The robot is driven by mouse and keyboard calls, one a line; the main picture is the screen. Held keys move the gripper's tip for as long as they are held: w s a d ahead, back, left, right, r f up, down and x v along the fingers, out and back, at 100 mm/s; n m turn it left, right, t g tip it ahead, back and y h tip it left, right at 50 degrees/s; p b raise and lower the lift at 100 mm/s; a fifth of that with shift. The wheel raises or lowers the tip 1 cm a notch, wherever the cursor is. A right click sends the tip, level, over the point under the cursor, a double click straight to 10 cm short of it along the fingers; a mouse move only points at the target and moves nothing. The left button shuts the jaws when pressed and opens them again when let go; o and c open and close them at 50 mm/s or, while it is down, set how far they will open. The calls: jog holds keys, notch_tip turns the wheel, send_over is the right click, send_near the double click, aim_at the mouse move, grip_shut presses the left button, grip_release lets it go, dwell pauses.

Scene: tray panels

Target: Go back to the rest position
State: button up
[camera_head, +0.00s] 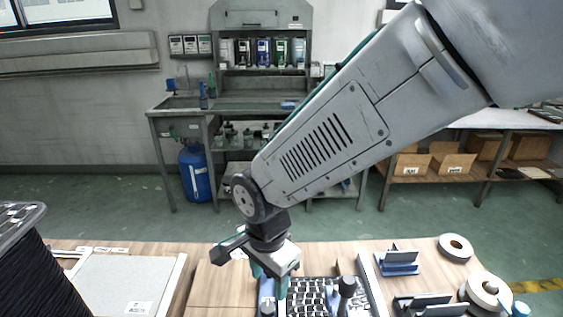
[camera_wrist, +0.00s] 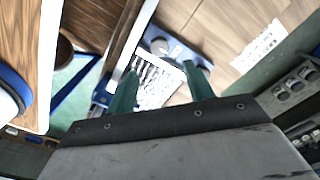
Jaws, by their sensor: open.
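My gripper (camera_head: 269,284) hangs at the end of my arm, over the wooden table near its front middle in the head view. In the wrist view my gripper (camera_wrist: 161,68) has its two teal fingers spread apart with nothing held between them. A tray of small metallic parts (camera_head: 308,289) lies just right of the gripper in the head view. In the wrist view the parts (camera_wrist: 155,82) show beyond and between the fingers, apparently below them. My arm hides part of the scene behind it.
Blue-and-grey holders (camera_head: 398,264) and white rolls (camera_head: 455,248) stand on the right of the table. A pale panel (camera_head: 122,284) and a black ribbed spool (camera_head: 55,275) are at the left. Green floor lies between the table and the back workbench (camera_head: 240,104).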

jog(key=w+d+r+n+t, duration=0.1)
jog(key=d+r+n+t, duration=0.15)
jog(key=d+r, duration=0.75)
jog(key=d+r+n+t, duration=0.1)
jog(key=d+r+n, duration=0.35)
jog(key=d, duration=0.85)
jog(key=s+d+r+n+t, duration=0.1)
jog(key=s+d+r+t, duration=0.1)
jog(key=s+d+r, duration=0.4)
jog(key=s+d+f+g, duration=0.1)
jog(key=s+f+g, duration=0.3)
jog(key=s+f, duration=0.1)
jog(key=shift+s+f+n, duration=0.3)
jog(key=shift+s+f, duration=0.05)
jog(key=shift+s, duration=0.2)
jog(key=shift+d, duration=0.1)
